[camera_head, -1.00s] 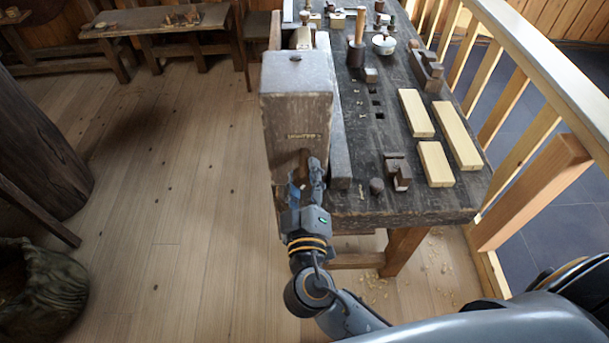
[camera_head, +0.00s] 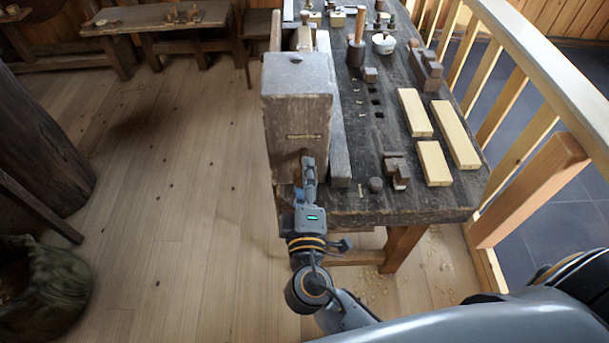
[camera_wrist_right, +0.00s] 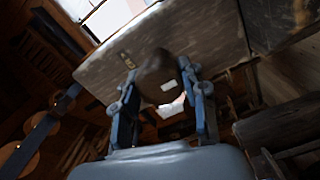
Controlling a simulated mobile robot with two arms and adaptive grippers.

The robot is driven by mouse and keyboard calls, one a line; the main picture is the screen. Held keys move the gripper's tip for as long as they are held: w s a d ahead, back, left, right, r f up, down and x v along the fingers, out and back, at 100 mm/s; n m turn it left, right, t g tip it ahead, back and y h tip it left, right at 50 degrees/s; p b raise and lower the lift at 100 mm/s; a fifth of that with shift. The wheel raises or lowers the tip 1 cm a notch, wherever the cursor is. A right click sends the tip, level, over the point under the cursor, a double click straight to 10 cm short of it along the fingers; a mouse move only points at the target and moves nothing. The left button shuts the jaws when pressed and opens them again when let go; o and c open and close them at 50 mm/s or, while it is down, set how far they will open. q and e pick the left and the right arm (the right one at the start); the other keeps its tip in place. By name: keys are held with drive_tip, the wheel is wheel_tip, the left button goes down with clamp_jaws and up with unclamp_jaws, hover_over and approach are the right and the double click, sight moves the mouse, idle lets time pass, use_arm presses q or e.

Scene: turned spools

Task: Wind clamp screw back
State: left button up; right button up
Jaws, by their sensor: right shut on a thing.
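The clamp screw (camera_head: 304,154) is a dark brown wooden end that sticks out of the near face of the bench's big wooden clamp block (camera_head: 297,110). My right gripper (camera_head: 309,170) is at it from the near side, with one finger seen in front of the other. In the right wrist view, the two fingers (camera_wrist_right: 160,88) stand on either side of the rounded screw end (camera_wrist_right: 157,72), shut on it. The clamp block (camera_wrist_right: 185,45) fills the space behind it. The screw's thread is hidden. My left gripper is not in view.
The workbench (camera_head: 350,208) carries pale wood blocks (camera_head: 434,162), small dark blocks (camera_head: 397,170), a mallet (camera_head: 357,45) and a white pot (camera_head: 383,43). A wooden railing (camera_head: 540,80) runs along the right. The floor left of the clamp is open.

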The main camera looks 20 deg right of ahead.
drive_tip(key=shift+r, duration=0.1)
drive_tip(key=o, duration=1.1)
drive_tip(key=shift+w, duration=0.1)
drive_tip(key=shift+c, duration=0.2)
drive_tip(key=shift+o, duration=0.5)
drive_tip(key=v, duration=1.2)
